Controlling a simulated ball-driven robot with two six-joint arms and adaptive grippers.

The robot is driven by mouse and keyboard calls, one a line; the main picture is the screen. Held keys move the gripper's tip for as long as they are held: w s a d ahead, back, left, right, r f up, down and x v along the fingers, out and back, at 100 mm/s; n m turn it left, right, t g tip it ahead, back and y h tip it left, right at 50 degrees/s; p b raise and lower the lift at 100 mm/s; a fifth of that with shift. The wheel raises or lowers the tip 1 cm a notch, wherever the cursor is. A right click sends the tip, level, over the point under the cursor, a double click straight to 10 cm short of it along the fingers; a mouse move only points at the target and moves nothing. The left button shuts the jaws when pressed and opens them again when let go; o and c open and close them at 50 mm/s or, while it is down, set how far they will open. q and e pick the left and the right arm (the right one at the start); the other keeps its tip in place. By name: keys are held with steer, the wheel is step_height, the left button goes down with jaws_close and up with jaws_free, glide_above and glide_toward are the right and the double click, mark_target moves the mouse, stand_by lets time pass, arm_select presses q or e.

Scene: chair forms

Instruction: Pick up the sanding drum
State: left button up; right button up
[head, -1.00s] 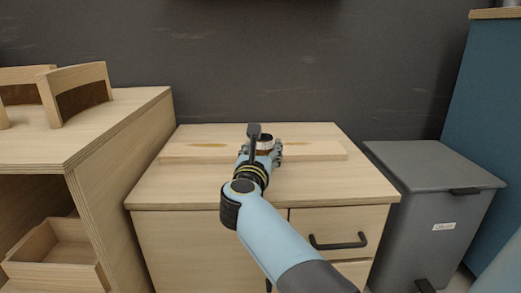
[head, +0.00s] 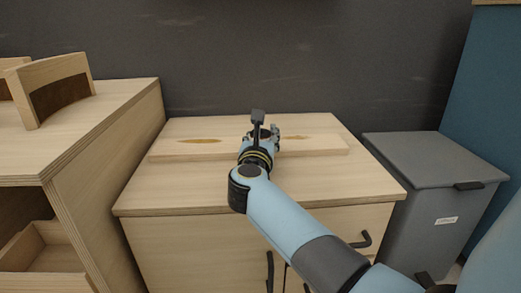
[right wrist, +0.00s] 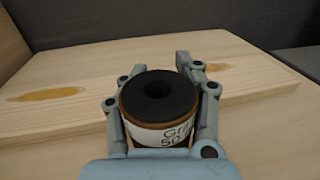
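The sanding drum (right wrist: 160,108) is a short cylinder with a black top, a dark centre hole, a brown rim and a white label reading "Grit 50", partly cut off. It sits between the fingers of my right gripper (right wrist: 160,85) in the right wrist view. The fingers lie close against both of its sides and look shut on it. In the head view my right gripper (head: 263,132) is over the pale board on the cabinet and hides most or all of the drum. I cannot tell whether the drum is clear of the surface. My left gripper is out of view.
The pale board (head: 220,147) with brown oval marks lies along the back of the wooden cabinet (head: 350,185). A taller wooden unit (head: 110,125) with a curved chair piece (head: 55,85) stands left. A grey bin (head: 435,165) stands right. The dark wall is close behind.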

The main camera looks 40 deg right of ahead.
jaws_close()
steer(key=shift+r, duration=0.2)
stand_by(0.5)
